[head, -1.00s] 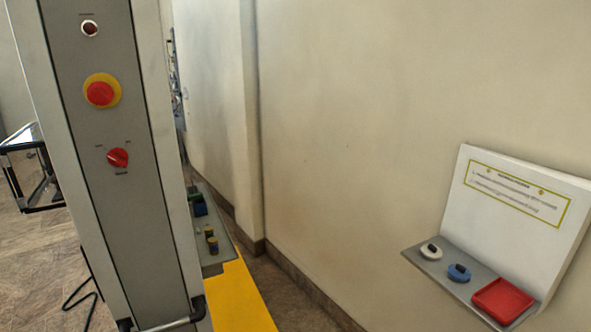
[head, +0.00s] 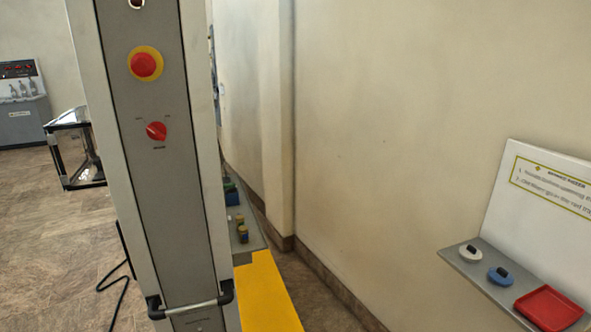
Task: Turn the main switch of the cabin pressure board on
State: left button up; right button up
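A red rotary switch (head: 156,131) sits on the narrow grey end panel (head: 170,190) of a tall cabinet at the left of the head view. Small labels surround the knob, too small to read. Its pointed side faces right and slightly up. Above it is a red mushroom button (head: 145,65) on a yellow ring. A small dark red lamp (head: 137,3) is cut by the top edge. Neither of my grippers shows in the head view.
A wall shelf (head: 468,262) at right holds a red tray (head: 548,307). Open floor (head: 60,240) lies left, with a glass-sided box (head: 78,150).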

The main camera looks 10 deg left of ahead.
aim_at(156, 131)
jog(key=i+j+u, duration=0.15)
jog(key=j, duration=0.2)
jog(key=i+j+u, duration=0.2)
jog(key=j, duration=0.2)
jog(key=i+j+u, duration=0.15)
jog(key=j, duration=0.15)
